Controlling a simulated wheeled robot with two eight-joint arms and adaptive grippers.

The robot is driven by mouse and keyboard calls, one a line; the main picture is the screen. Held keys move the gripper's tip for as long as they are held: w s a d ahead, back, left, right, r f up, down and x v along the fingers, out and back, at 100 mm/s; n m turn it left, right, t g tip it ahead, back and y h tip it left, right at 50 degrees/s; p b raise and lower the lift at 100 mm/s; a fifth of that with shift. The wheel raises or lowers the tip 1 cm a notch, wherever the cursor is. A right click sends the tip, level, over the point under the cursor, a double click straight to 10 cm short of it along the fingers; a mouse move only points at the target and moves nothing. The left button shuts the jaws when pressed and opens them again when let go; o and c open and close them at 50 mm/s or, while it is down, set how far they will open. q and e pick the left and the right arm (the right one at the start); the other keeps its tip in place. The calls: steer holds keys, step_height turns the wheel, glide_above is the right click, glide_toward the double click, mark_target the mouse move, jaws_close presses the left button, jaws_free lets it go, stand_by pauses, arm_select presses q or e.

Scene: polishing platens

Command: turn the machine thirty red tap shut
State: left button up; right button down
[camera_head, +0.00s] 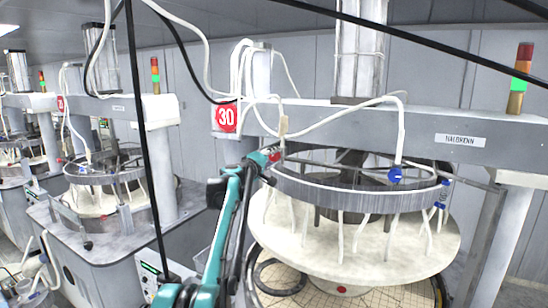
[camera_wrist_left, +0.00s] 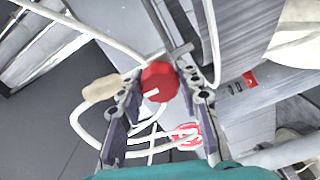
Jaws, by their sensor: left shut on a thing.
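The machine thirty red tap (camera_head: 274,155) is small in the head view, at the left end of the ring rail under the red "30" sign (camera_head: 226,118). My left arm reaches up to it from below, and my left gripper (camera_head: 262,160) is at the tap. In the left wrist view the red tap (camera_wrist_left: 160,82) has a faceted knob with a short white mark. The fingers of my left gripper (camera_wrist_left: 164,92) stand on either side of it, shut on the knob. The "30" sign also shows in the left wrist view (camera_wrist_left: 187,136). My right gripper is not in view.
A blue tap (camera_head: 395,175) and more blue fittings (camera_head: 441,196) sit along the ring rail (camera_head: 350,197). White hoses (camera_head: 401,130) loop over the machine. Below is the round platen (camera_head: 350,250). Another machine (camera_head: 100,180) stands at left.

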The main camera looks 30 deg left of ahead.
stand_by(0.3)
arm_select(q)
steer(key=o, duration=1.2)
steer(key=shift+a, duration=0.1)
steer(key=s, duration=1.2)
steer(key=shift+d, duration=0.2)
